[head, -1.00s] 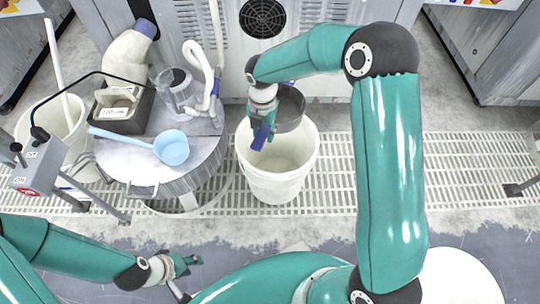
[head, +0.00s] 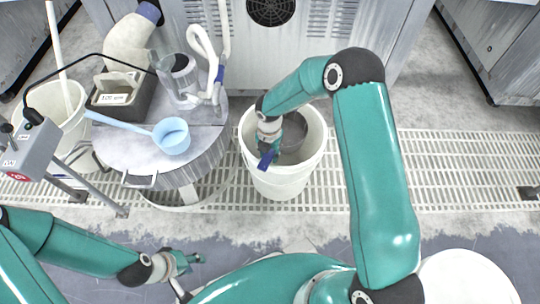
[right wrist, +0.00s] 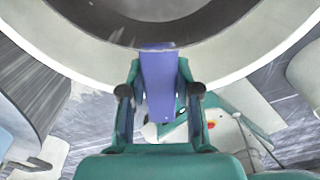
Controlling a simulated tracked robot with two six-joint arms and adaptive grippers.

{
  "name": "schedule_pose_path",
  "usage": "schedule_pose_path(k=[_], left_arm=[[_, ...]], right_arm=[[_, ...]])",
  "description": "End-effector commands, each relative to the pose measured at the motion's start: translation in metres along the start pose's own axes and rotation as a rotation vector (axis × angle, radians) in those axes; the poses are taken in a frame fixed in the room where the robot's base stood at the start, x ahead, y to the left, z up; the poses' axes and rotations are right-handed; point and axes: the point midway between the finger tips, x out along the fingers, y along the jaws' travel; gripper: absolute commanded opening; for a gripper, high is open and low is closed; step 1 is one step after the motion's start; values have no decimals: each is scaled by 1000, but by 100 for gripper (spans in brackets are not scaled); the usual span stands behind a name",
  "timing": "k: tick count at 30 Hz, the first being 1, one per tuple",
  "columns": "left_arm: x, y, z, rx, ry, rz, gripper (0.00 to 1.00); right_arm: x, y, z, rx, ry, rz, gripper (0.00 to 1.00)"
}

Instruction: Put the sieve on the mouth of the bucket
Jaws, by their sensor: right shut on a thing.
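The white bucket (head: 283,185) stands on the floor grating at the centre of the head view, its mouth facing up. My right gripper (head: 267,157) is over the left part of the mouth, shut on the blue handle (right wrist: 158,75) of the sieve. The sieve (head: 292,135) is a dark grey round pan, and lies within the outline of the bucket mouth; its grey edge also shows at the top of the right wrist view (right wrist: 95,25). I cannot tell whether it touches the rim. My left gripper (head: 188,262) is low at the left, away from the bucket; its finger opening is unclear.
A round metal drum table (head: 130,160) stands left of the bucket, bearing a light blue dipper (head: 171,136), a clear jug (head: 180,75) and a dark tray (head: 135,108). Another white bucket (head: 75,135) is further left.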

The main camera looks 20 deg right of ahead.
Motion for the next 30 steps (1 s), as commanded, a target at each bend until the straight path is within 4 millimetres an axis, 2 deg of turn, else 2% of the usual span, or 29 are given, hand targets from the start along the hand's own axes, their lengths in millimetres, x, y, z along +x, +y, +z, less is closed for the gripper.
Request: schedule_pose_path(k=[2,8,9,12,23,26,30], left_arm=[[4,-1,0,0,0,0,40],[2,-1,0,0,0,0,40],[2,-1,0,0,0,0,40],[2,-1,0,0,0,0,40],[1,0,0,0,0,0,40],[-2,1,0,0,0,0,40],[-12,4,0,0,0,0,40]], right_arm=[[7,1,1,-1,-2,2,0],[7,0,0,0,-1,1,0],[8,0,0,0,0,0,38],[8,0,0,0,0,0,55],[4,0,1,1,-1,1,57],[-4,0,1,2,-2,2,57],[-26,0,1,2,-3,3,57]])
